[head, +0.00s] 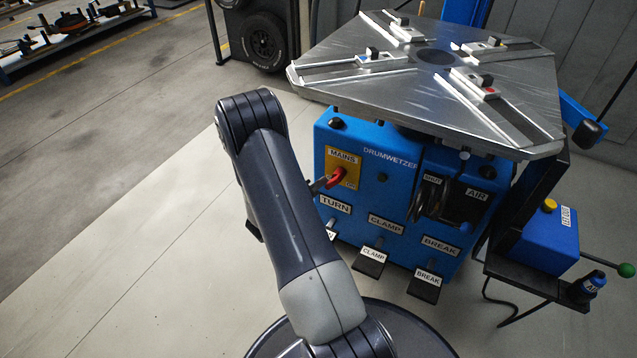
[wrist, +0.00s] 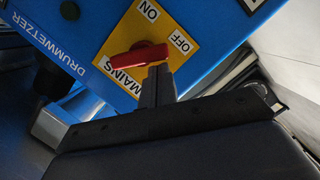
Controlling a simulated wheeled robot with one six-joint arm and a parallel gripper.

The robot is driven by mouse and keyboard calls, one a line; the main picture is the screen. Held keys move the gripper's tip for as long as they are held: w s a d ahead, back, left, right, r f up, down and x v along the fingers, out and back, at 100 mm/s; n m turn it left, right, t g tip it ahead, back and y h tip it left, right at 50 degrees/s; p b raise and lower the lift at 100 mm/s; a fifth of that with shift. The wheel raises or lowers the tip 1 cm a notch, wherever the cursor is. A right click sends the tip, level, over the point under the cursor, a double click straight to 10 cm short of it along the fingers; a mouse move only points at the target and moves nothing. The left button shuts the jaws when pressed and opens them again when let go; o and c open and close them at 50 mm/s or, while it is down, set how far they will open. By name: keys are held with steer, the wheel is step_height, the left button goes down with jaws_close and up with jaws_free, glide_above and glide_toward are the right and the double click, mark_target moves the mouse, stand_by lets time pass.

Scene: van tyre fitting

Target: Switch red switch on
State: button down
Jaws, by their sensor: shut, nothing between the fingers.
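The red switch (head: 336,178) is a rotary handle on a yellow plate (head: 347,172) marked MAINS, on the front of the blue machine (head: 375,200). In the wrist view the red switch (wrist: 138,56) lies across the yellow plate (wrist: 185,22), with one end close to the OFF label (wrist: 181,42). The ON label (wrist: 148,10) is apart from it. My gripper (head: 319,184) is shut and empty, just left of the switch in the head view. In the wrist view my gripper's fingertips (wrist: 158,72) are at the handle's OFF-side end; I cannot tell whether they touch it.
A metal turntable (head: 430,70) overhangs the blue machine. Pedals marked CLAMP (head: 369,262) and BREAK (head: 425,286) stick out low in front. A blue box with a yellow button (head: 549,205) stands at right.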

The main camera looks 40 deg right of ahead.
steer(key=shift+f+n+p, duration=0.25)
steer(key=shift+n+p, duration=0.45)
steer(key=shift+n, duration=0.1)
steer(key=n, duration=0.2)
steer(key=s+f+n+h+p, duration=0.1)
steer(key=n, duration=0.2)
steer(key=f+n+h+p, duration=0.1)
steer(key=n, duration=0.1)
steer(key=shift+s+d, duration=0.15)
steer(key=shift+d, duration=0.1)
steer(key=shift+s+f, duration=0.15)
steer(key=shift+s+d+f, duration=0.2)
steer(key=shift+s, duration=0.15)
stand_by(0.6)
steer(key=shift+f, duration=0.1)
